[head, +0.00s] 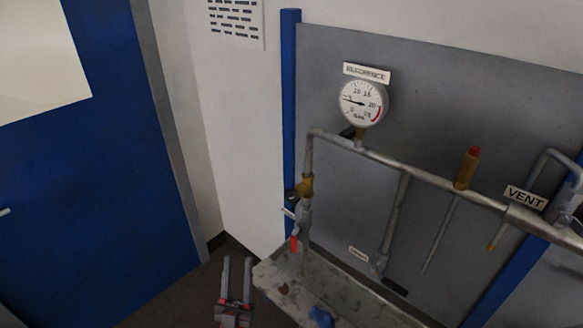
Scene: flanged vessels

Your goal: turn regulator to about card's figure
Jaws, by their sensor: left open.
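A round white gauge (361,103) sits on the pipework under a "REFERENCE" label (367,74). Its dial is in bar, with a red band at the high end, and the needle points left, near the low numbers. A brass fitting (305,187) sits on the vertical pipe at the left; I cannot tell whether it is the regulator. A blue knob-like part (321,317) shows at the bottom edge. No card with a readable figure shows. My left gripper (237,263) is open and empty, left of the bench, with its fingers pointing up in the picture. My right gripper is out of view.
A stained bench top (300,285) juts out below the pipes. A red-handled valve (294,243), a "VENT" tag (525,197) and a red-capped brass part (467,168) are on the pipework. A blue door (90,190) stands left; dark floor is clear between.

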